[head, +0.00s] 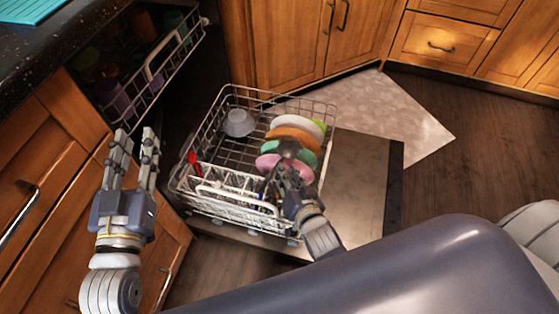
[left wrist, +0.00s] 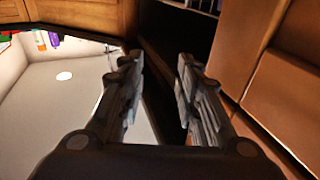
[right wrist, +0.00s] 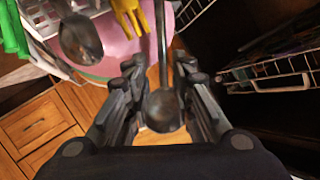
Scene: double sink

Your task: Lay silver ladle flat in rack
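The lower dishwasher rack (head: 232,92) is pulled out and holds dishes and a cutlery basket (head: 235,203) at its near side. A grey ladle-like bowl (head: 289,148) shows near the plates in the head view. In the right wrist view, a silver ladle (right wrist: 164,108) has its bowl between the fingers and its handle running up. A second silver spoon or ladle (right wrist: 82,40) shows at upper left. My right gripper (head: 283,172) is over the rack's near right part, its fingers apart (right wrist: 160,85); contact is unclear. My left gripper (head: 136,142) is open and empty, left of the rack.
Plates (head: 294,135), a whitish bowl (head: 238,122) and a red utensil (head: 194,162) occupy the lower rack. The upper rack (head: 160,62) holds cups. The dishwasher door (head: 355,190) lies open. The dark counter (head: 60,55) borders the left.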

